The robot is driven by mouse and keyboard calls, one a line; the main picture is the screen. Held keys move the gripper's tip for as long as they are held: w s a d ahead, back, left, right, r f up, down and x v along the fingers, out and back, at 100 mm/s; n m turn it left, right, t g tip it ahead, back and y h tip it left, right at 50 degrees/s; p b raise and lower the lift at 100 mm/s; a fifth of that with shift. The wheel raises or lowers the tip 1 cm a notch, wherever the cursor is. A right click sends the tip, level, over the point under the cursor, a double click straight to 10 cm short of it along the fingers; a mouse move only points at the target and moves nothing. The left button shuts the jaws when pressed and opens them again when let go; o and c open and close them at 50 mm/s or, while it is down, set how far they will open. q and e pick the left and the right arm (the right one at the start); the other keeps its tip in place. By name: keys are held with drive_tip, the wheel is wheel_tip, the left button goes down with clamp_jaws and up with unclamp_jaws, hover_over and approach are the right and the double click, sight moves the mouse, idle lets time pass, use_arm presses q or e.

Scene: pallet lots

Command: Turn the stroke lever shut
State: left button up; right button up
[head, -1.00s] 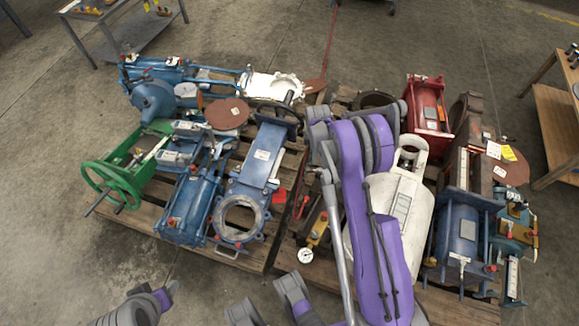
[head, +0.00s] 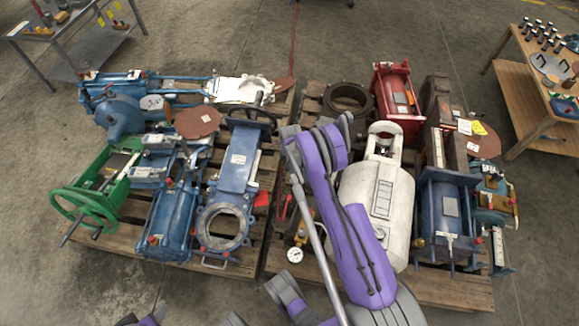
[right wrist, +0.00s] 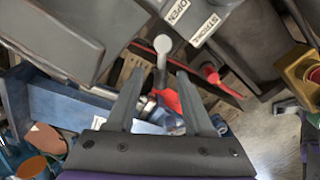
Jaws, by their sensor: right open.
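In the right wrist view, a pale grey lever with a round knob (right wrist: 162,46) stands just beyond my right gripper (right wrist: 158,82), roughly in line with the gap between its fingertips. The gripper is open, with nothing clearly held between its fingers. A white label reading "STROKE" (right wrist: 205,30) and another reading "OPEN" (right wrist: 177,10) are on the dark grey body near the lever. A red handle (right wrist: 212,75) lies to the right of the knob. In the head view my purple right arm covers this area, and the right gripper is hidden.
Valves and actuators crowd two wooden pallets. A white tank (head: 395,180) stands close beside my right arm. A pressure gauge (head: 294,255) is near the pallet's front. A blue gate valve (head: 235,172) is to the left. A wooden bench (head: 535,100) stands at right; open floor lies around.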

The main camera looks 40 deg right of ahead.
drive_tip(key=shift+f, duration=0.1)
clamp_jaws()
idle(0.4)
